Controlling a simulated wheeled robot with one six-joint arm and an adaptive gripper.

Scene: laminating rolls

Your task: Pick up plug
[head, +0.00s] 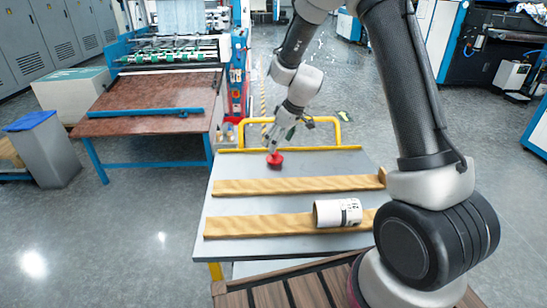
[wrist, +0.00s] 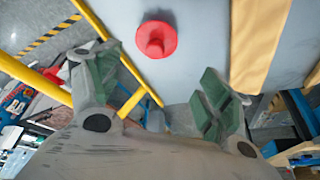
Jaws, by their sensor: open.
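The plug (head: 274,160) is a small red disc with a raised knob in its middle. It lies on the grey top of the table near the far yellow-edged side; in the wrist view the plug (wrist: 156,39) shows whole. My gripper (head: 274,146) is just above the plug in the head view. In the wrist view my gripper (wrist: 160,85) has its two green-padded fingers wide apart, with nothing between them, and the plug shows beyond the fingertips. I cannot tell the exact height of the fingertips over the table.
Two wooden strips (head: 285,186) lie across the grey table (head: 215,208). A white roll (head: 338,213) with dark print rests on the nearer strip. A yellow rail (head: 326,120) stands at the table's far edge. A machine with a brown bench (head: 150,124) stands to the left.

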